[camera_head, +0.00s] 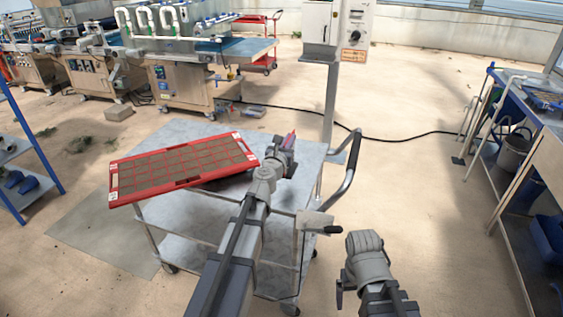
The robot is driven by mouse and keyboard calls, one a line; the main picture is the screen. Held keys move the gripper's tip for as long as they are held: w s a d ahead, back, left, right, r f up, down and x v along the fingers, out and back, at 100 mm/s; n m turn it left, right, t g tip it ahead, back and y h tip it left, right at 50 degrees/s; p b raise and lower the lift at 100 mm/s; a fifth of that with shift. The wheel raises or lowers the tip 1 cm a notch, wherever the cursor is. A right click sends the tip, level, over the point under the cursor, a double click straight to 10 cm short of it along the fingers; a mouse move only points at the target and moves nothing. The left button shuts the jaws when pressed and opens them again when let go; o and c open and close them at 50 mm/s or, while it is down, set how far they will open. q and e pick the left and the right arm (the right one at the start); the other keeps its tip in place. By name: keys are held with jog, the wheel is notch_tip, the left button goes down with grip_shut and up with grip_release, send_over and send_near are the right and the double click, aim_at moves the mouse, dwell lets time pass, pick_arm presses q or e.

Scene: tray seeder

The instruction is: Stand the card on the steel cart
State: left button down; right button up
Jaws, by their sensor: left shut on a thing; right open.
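The steel cart (205,134) stands in the middle of the head view, with a grey top and lower shelves. My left gripper (289,147) is over the right part of the cart top, shut on a thin reddish-pink piece (291,138) that I take to be the card. Only a small edge of it shows; the fingers hide the rest. I cannot tell whether it touches the cart top. My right gripper (341,289) is low, right of the cart, open and apart from it; its fingers are hard to make out.
A red tray (178,187) with brown cells lies on the cart's left part, overhanging its edge. The cart's dark handle (347,176) is on the right. A grey post (331,100) stands behind. Workbenches stand at right and back left; floor right of the cart is clear.

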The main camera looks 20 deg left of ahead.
pick_arm(q)
jog(key=b, duration=0.5)
send_over(289, 169)
jog(key=shift+w+a+f, duration=0.1)
jog(key=shift+w+f, duration=0.1)
jog(key=shift+f, duration=1.45)
jog(key=shift+w+a+f, duration=0.1)
jog(key=shift+w+f, duration=0.1)
jog(key=shift+f, duration=1.4)
jog(key=shift+r, duration=0.15)
jog(key=c, duration=1.5)
grip_release()
jog(key=shift+f, duration=0.2)
jog(key=o, duration=0.5)
jog(key=shift+r, duration=0.15)
jog(key=shift+s+r, duration=0.1)
jog(key=s, duration=1.2)
jog(key=shift+a, duration=0.15)
